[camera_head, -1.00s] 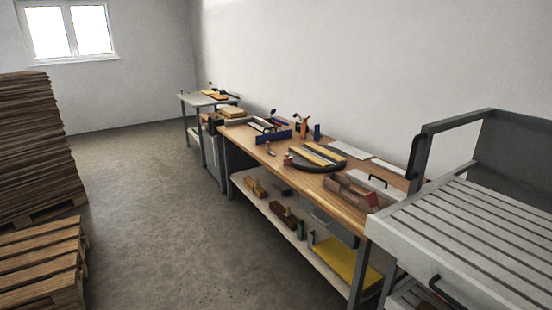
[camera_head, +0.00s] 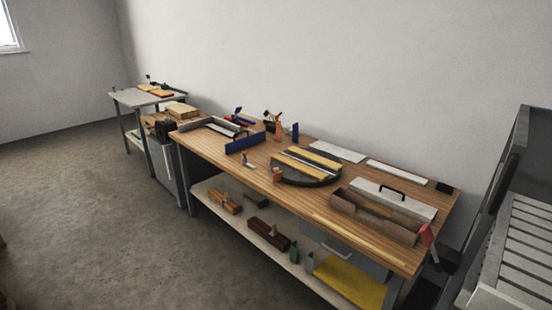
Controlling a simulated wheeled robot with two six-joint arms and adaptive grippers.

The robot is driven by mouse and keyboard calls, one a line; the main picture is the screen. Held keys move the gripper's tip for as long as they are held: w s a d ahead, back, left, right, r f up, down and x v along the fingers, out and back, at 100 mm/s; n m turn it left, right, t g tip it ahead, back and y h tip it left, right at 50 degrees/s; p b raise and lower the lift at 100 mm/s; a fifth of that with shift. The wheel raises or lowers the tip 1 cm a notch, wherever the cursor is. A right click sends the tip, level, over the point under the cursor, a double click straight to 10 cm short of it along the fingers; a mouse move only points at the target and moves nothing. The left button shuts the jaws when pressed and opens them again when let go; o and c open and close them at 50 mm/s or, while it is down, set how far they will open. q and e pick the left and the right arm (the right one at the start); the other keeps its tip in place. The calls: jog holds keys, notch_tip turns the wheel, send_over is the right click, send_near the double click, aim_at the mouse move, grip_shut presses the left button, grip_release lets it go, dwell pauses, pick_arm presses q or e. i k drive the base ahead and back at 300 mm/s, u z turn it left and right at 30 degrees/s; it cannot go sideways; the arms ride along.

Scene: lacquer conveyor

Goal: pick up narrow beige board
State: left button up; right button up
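A wooden workbench (camera_head: 235,165) runs along the wall. A thin pale beige strip (camera_head: 362,240) lies along its front right edge; it may be the narrow beige board, but it is small in view. Neither of my grippers shows in the head view.
A brown trough-shaped piece (camera_head: 372,216) lies on the bench's right part, beside a white box with a black handle (camera_head: 412,206). The lower shelf (camera_head: 232,218) holds tools and a yellow panel (camera_head: 348,284). A slatted grey rack (camera_head: 528,240) stands right. The floor (camera_head: 100,220) is open at left.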

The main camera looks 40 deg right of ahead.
aim_at(317, 175)
jog(key=z, duration=0.15)
jog(key=i, duration=1.3)
jog(key=z, duration=0.7)
jog(key=i, duration=0.85)
jog(key=z, duration=0.75)
